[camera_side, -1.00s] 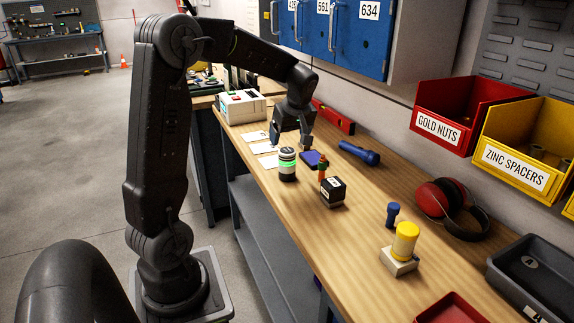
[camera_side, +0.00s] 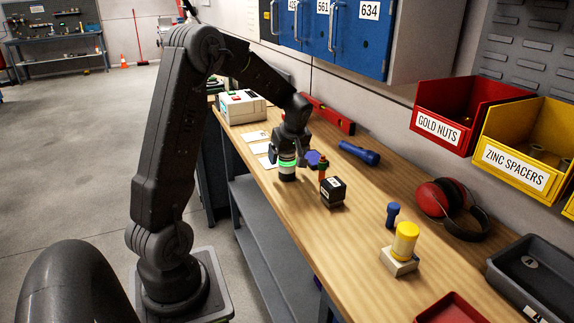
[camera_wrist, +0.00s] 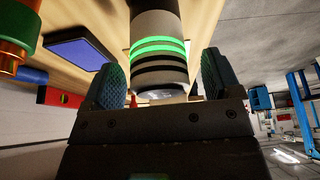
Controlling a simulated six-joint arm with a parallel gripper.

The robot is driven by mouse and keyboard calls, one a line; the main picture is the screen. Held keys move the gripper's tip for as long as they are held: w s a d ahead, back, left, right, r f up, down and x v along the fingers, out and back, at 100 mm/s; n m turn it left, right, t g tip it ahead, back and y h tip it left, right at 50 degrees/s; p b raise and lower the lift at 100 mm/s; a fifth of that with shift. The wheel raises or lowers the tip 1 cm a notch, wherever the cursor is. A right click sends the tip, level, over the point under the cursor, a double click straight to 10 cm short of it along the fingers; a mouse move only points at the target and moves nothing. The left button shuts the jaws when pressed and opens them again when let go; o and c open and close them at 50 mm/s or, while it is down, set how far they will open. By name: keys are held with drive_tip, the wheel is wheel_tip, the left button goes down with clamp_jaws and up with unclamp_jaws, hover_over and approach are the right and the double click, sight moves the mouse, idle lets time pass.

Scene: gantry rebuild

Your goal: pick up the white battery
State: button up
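A cylinder with a white body, dark bands and glowing green rings, which I take for the white battery (camera_side: 288,171), stands upright on the wooden bench in the side view. My gripper (camera_side: 287,155) is right over it and hides its top. In the wrist view the battery (camera_wrist: 159,35) stands between the two blue-padded fingers of my gripper (camera_wrist: 161,80). The fingers are apart, and gaps show between them and the battery on both sides. Whether either finger touches it farther along is not clear.
Close right of the battery are a blue flat item (camera_side: 313,158), an orange-and-green piece (camera_side: 323,172) and a black box (camera_side: 333,193). A blue flashlight (camera_side: 360,153) and a red level (camera_side: 330,116) lie farther back. A white-and-grey device (camera_side: 241,107) stands behind left.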

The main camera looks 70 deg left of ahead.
drive_tip(key=shift+r, duration=0.1)
drive_tip(key=c, duration=1.2)
